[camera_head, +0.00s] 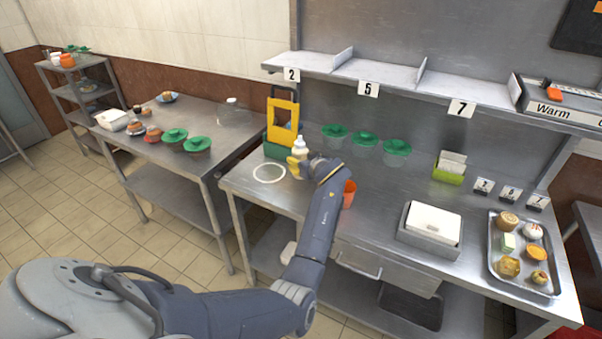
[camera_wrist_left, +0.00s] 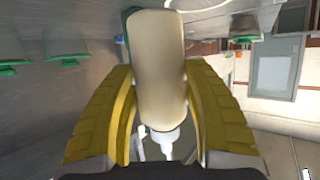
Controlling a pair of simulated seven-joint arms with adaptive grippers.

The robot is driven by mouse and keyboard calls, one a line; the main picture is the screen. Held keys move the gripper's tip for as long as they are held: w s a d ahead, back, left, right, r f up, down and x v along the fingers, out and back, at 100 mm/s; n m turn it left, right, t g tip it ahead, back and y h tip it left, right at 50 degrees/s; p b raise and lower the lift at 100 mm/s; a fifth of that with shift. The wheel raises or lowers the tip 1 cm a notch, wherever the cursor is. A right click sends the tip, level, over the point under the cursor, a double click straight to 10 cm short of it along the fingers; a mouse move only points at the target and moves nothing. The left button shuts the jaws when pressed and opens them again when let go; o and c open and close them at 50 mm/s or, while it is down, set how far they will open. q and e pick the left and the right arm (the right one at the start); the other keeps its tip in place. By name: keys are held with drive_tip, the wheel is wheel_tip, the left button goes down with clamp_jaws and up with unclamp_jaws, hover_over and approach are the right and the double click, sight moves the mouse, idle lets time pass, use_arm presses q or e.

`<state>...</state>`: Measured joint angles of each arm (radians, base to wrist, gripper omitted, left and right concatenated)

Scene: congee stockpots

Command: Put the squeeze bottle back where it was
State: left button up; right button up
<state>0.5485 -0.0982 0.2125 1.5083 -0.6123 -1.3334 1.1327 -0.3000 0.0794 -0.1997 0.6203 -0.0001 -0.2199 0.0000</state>
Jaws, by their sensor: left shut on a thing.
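The squeeze bottle (camera_head: 299,146) is white with a pale nozzle and stands upright in my left gripper (camera_head: 297,166) over the left part of the steel table. In the left wrist view the bottle (camera_wrist_left: 157,75) fills the middle, with the yellow fingers (camera_wrist_left: 160,115) shut on both its sides. A white ring (camera_head: 269,173) is marked on the table just left of the gripper. I cannot tell whether the bottle's base touches the table. My right gripper is not in view.
A yellow and green caddy (camera_head: 282,122) stands behind the bottle. Several green-lidded containers (camera_head: 365,139) are to the right at the back. An orange cup (camera_head: 349,192) is close to my forearm. A white-lidded box (camera_head: 432,224) and a food tray (camera_head: 523,252) lie further right.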

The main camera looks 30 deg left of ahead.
use_arm(q)
drive_tip(key=shift+f, duration=2.5)
drive_tip(key=shift+f, duration=0.2)
drive_tip(key=o, duration=0.8)
drive_tip(key=shift+r, duration=0.15)
drive_tip(key=shift+v, duration=3.8)
